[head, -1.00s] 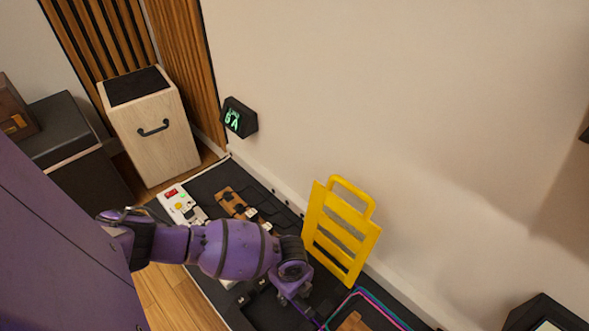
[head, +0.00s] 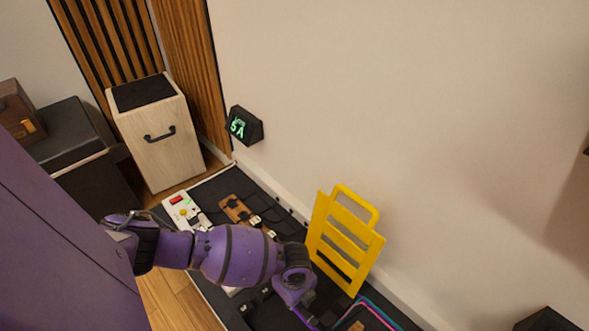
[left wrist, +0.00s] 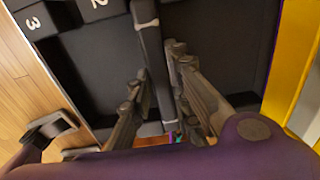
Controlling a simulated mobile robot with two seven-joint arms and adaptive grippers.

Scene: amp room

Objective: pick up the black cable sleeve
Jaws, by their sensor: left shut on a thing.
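The black cable sleeve (left wrist: 153,55) shows in the left wrist view as a long dark strip with pale bands near its ends. It runs between the two fingers of my left gripper (left wrist: 156,90), which is shut on it. In the head view my purple left arm reaches down over the dark mat, and its wrist (head: 294,286) is left of the yellow slotted panel. The fingers are hard to make out there, and I cannot pick out the sleeve in that view. My right gripper is not in view.
The yellow panel (head: 344,240) leans near the wall and also shows at the right of the left wrist view (left wrist: 299,60). Coloured cables (head: 383,312) lie beside it. Black numbered blocks (left wrist: 36,20) are at upper left. A wooden box (head: 155,135) stands behind.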

